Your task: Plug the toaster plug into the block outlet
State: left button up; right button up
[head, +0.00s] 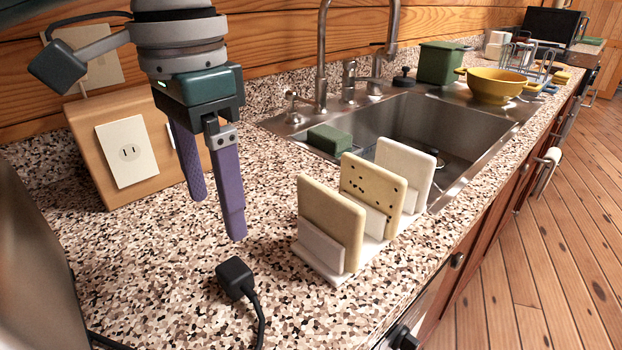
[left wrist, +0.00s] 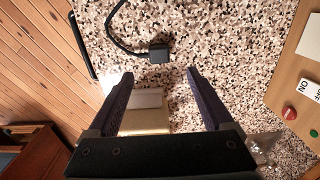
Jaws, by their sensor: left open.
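The black toaster plug (head: 235,278) lies on the speckled counter, its cord trailing toward the front edge. It also shows in the left wrist view (left wrist: 158,54), beyond the fingertips. My left gripper (head: 219,218) is open and empty, with purple fingers pointing down above the counter, behind the plug and apart from it. The fingers also frame the left wrist view (left wrist: 160,76). The block outlet (head: 125,152) is a white plate on the slanted face of a wooden block, left of my gripper. A second plate on the block is mostly hidden behind a finger. My right gripper is out of view.
A rack with upright boards (head: 332,222) stands right of the plug. Behind it are a steel sink (head: 450,125) with a green sponge (head: 329,139) and a faucet. A metallic body (head: 30,260) fills the left edge. Counter around the plug is clear.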

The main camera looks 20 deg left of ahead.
pick_arm(q)
send_over(233, 268)
jog(key=shift+s+f, duration=0.1)
jog(key=shift+f, duration=2.25)
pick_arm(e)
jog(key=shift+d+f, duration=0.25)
pick_arm(q)
jog(key=shift+f+b, duration=0.55)
jog(key=shift+f, duration=2.1)
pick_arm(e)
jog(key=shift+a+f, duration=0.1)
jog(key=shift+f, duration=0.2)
pick_arm(q)
jog(key=shift+c, duration=0.2)
grip_shut()
